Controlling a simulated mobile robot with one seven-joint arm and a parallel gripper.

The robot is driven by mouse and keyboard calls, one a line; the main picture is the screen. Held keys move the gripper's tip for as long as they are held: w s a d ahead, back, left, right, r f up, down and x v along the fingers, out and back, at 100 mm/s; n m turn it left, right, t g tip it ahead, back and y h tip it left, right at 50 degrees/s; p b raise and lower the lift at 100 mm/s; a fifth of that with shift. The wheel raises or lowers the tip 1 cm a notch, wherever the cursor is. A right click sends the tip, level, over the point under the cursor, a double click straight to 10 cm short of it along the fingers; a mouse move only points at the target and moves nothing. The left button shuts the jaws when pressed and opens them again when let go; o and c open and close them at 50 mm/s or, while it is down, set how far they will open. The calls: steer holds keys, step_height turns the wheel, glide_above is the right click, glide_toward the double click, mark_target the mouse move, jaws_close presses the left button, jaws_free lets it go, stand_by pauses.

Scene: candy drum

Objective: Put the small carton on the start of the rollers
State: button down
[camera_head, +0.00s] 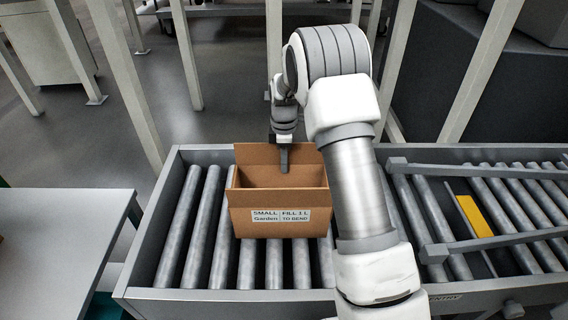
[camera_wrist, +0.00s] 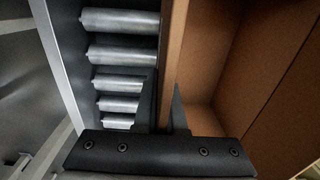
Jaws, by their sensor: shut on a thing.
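My gripper (camera_head: 284,160) is shut on the carton's back wall, with one finger inside and one outside. In the wrist view, the fingers (camera_wrist: 165,115) pinch the cardboard wall, with the carton's inside (camera_wrist: 230,70) to the right and bare rollers (camera_wrist: 120,52) to the left. The carton looks empty.
A grey frame (camera_head: 145,240) borders the rollers. A grey table (camera_head: 60,235) stands at the left. Pale posts (camera_head: 130,80) rise behind. Some rollers left of the carton are bare.

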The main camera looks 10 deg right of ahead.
steer(key=shift+f, duration=0.15)
steer(key=c, duration=1)
jaws_free()
